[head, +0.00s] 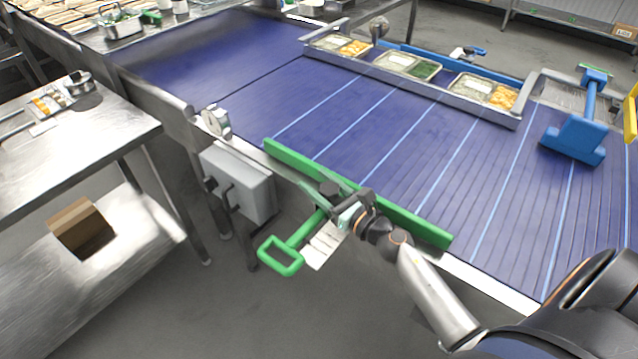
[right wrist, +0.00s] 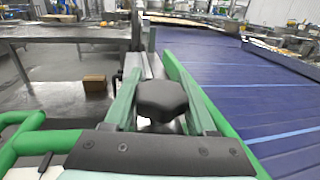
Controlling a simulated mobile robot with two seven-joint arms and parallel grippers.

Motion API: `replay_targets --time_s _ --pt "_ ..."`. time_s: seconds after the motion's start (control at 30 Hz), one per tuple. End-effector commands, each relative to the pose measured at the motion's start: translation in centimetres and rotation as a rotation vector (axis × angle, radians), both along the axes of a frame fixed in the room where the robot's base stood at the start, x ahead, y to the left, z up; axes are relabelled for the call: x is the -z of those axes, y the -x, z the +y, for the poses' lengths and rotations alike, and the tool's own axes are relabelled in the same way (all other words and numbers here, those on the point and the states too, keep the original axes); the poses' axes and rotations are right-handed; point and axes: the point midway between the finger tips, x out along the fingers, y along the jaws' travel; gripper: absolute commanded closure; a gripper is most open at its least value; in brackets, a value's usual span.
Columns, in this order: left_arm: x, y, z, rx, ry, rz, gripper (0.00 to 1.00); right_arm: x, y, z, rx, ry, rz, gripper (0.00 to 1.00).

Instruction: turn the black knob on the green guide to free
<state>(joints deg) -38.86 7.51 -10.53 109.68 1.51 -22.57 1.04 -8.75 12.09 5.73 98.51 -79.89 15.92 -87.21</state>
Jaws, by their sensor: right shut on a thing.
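The green guide (head: 400,220) lies along the near edge of the blue conveyor, with a green loop handle (head: 281,256) sticking out toward the floor side. The black knob (right wrist: 162,100) sits between the two fingers of my right gripper (right wrist: 165,92) in the right wrist view. My right gripper is shut on the knob, one finger on each side. In the head view the right gripper (head: 335,196) is at the guide's middle, and the knob (head: 329,187) is partly hidden by it. My left gripper is not in view.
Filled trays (head: 408,64) stand along the conveyor's far side. A blue tool (head: 575,138) lies at the right. A steel table (head: 60,160) stands at the left.

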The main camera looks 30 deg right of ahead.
Motion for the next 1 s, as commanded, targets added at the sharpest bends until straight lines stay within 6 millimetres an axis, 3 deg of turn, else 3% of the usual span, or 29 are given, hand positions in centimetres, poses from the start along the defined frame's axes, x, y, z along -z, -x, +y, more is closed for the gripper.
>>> replay_targets --time_s 0.33,0.77,0.8,1.0 --pt "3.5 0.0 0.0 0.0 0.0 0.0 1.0 0.4 0.1 0.6 -0.214 0.005 -0.002 0.99" --pt "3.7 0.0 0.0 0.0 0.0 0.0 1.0 0.0 0.3 0.8 -0.256 -0.001 0.002 0.99" --pt "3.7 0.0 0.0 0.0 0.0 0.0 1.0 0.0 0.3 0.8 -0.255 -0.001 0.002 0.4" --pt "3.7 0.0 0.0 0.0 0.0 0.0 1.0 0.0 0.3 0.8 -0.255 -0.001 0.001 0.18"
